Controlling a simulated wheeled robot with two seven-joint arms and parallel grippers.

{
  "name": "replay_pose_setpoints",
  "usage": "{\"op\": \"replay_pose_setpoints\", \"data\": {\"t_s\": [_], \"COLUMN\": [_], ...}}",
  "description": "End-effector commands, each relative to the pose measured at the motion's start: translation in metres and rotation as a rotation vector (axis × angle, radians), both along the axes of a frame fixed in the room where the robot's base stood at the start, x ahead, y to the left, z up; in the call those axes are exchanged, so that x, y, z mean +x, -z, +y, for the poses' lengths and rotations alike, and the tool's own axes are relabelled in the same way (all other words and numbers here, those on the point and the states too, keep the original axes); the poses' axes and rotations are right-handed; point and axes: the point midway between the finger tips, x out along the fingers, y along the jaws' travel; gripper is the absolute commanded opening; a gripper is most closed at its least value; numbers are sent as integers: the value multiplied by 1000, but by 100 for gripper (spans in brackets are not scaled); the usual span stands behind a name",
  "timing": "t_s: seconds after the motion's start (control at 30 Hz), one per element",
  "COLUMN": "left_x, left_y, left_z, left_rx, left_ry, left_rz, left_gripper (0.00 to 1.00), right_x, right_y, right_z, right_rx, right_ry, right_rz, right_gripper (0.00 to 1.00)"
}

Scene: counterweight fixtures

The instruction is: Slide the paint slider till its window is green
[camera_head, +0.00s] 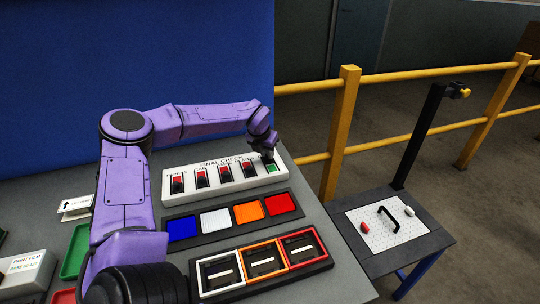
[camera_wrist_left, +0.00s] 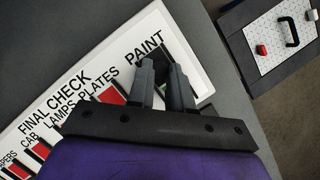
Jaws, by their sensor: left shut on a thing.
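The white FINAL CHECK panel (camera_head: 215,190) lies on the grey bench, with a row of sliders. The paint slider (camera_head: 271,168) is the last at the right end, and its window shows green in the head view. The other windows along the row show red. My left gripper (camera_head: 266,153) is at the paint slider's upper end. In the left wrist view my left gripper (camera_wrist_left: 164,84) is shut on the slider's knob beside the word PAINT, and its fingers hide the knob. My right gripper is not in view.
In front of the panel lie a strip of blue, white, orange and red tiles (camera_head: 215,219) and a rack of framed trays (camera_head: 265,263). A side table (camera_head: 425,247) with a black handle stands at right. Yellow railings (camera_head: 345,120) run behind. A green tray (camera_head: 74,252) sits at left.

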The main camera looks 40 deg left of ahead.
Motion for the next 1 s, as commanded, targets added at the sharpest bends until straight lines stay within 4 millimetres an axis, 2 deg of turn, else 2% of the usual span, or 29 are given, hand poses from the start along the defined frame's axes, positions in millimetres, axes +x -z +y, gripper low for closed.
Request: {"op": "replay_pose_setpoints", "data": {"t_s": [0.17, 0.2, 0.27, 0.53, 0.63, 1.0], "left_x": [3, 3, 3, 3, 1, -29], "left_y": [-3, -3, -3, -2, -10, -82], "left_z": [1, 1, 1, -1, -1, -9], "left_rx": [8, 8, 8, 5, 4, 3], "left_ry": [0, 0, 1, 3, 1, 1], "left_rz": [-7, -7, -6, -5, -7, -9], "left_gripper": [0, 29, 46, 46, 46, 46], "right_x": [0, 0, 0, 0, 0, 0], "right_y": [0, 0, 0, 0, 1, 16], "right_z": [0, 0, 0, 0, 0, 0], "right_rx": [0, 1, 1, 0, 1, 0], "right_ry": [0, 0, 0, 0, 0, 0], "right_rz": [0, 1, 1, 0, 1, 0], "right_gripper": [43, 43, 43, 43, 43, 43]}}
